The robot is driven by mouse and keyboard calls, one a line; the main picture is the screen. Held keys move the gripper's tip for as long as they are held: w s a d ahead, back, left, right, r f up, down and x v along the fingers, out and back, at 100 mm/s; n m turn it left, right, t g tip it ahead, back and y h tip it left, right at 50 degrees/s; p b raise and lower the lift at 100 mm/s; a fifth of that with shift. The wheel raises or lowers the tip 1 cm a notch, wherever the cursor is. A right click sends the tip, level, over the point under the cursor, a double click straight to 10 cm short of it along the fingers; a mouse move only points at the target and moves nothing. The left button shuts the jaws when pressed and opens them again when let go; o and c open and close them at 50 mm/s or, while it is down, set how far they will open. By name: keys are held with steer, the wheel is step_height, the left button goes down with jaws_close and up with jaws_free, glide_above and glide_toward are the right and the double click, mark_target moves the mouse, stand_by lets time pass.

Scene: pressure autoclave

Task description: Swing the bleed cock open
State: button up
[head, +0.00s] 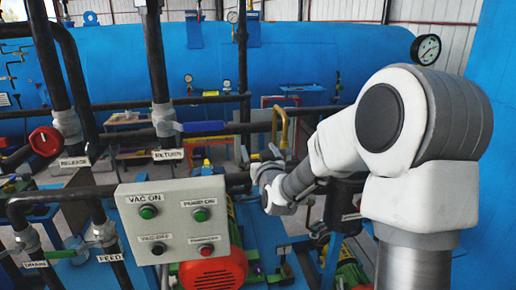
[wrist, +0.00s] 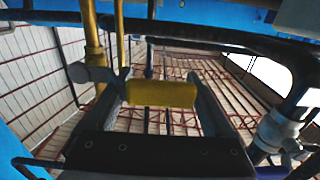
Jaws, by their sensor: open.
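The bleed cock shows in the wrist view as a grey valve body (wrist: 88,73) on a yellow upright pipe (wrist: 92,35), with a yellow lever (wrist: 160,94) reaching to the right. My gripper (wrist: 157,78) is open, with one finger on each side of the lever. I cannot tell whether either finger touches it. In the head view the bent yellow pipe (head: 283,112) stands just beyond the end of my arm. My own wrist and the small size hide the lever and fingertips there.
A grey control box (head: 177,225) with several buttons stands at front left. Dark pipes labelled RELEASE and RETURN rise behind it, with a red handwheel (head: 46,141) and a blue lever (head: 203,126). A large blue vessel (head: 280,60) fills the back. Dark pipes cross above in the wrist view.

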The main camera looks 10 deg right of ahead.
jaws_close()
stand_by(0.5)
